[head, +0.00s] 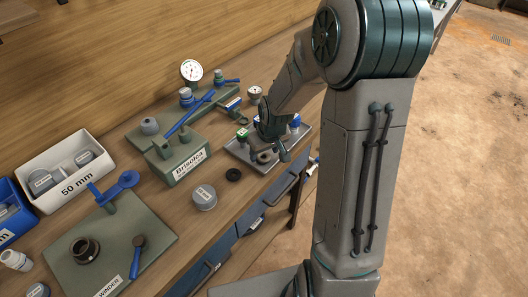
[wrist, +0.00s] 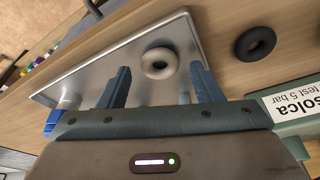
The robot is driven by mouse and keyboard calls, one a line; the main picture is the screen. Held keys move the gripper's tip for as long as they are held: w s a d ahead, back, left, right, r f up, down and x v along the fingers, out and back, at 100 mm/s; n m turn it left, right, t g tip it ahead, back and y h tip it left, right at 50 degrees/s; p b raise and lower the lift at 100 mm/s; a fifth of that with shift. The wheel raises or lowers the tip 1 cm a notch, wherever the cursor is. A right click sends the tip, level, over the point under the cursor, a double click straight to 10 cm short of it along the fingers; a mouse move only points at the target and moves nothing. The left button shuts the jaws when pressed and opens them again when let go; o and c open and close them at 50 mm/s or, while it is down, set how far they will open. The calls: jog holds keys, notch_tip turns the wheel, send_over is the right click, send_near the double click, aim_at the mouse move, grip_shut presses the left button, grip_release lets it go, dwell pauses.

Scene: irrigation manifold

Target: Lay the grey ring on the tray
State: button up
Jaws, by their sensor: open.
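The grey ring (wrist: 160,63) lies flat on the metal tray (wrist: 95,62) near its edge in the wrist view. In the head view the ring (head: 264,157) shows on the near part of the tray (head: 237,150), just under my gripper. My gripper (wrist: 159,72) is open, its two blue fingers apart on either side of the ring in the picture, with nothing between them that I can see held. In the head view my gripper (head: 270,146) is over the tray and hides part of it; the exact gap to the ring is unclear.
A black ring (wrist: 255,44) lies on the bench beside the tray; it also shows in the head view (head: 233,174). A grey round cap (head: 204,197) stands nearby. The green "Brisolca" test block (head: 178,160) is left of the tray. The bench's front edge and drawers are close.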

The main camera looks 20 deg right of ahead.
jog(key=a+v, duration=0.1)
jog(key=v, duration=1)
jog(key=s+r+m, duration=0.1)
jog(key=s+r, duration=0.2)
jog(key=s, duration=0.6)
jog(key=s+r+m, duration=0.1)
jog(key=s+r, duration=0.2)
jog(key=s, duration=0.6)
jog(key=shift+r+m+h, duration=0.2)
jog(key=shift+m+h, duration=0.2)
jog(key=shift+w+a, duration=0.1)
